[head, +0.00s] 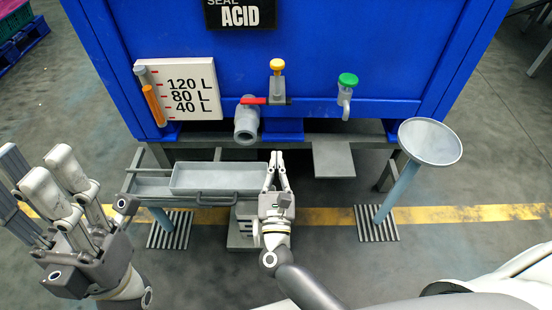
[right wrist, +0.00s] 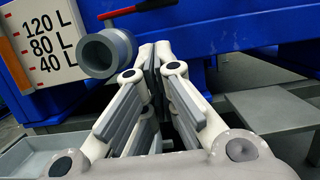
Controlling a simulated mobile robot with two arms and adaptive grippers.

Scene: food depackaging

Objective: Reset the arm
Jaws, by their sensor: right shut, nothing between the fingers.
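My right gripper (head: 278,156) is shut and empty, pointing forward in front of the blue tank. In the right wrist view its fingertips (right wrist: 152,62) meet, just right of the mouth of a grey outlet pipe. In the head view it is below and right of this pipe (head: 246,124), which has a red-handled valve (head: 262,100). My left gripper (head: 38,172) is raised at the left, close to the camera. Its fingers stand apart and hold nothing that I can see.
A blue tank (head: 330,55) fills the back, with a level board (head: 185,90), a yellow-topped valve (head: 277,66) and a green-topped valve (head: 347,80). A grey tray (head: 215,181) sits below, left of my right gripper. A round dish on a post (head: 430,140) stands right.

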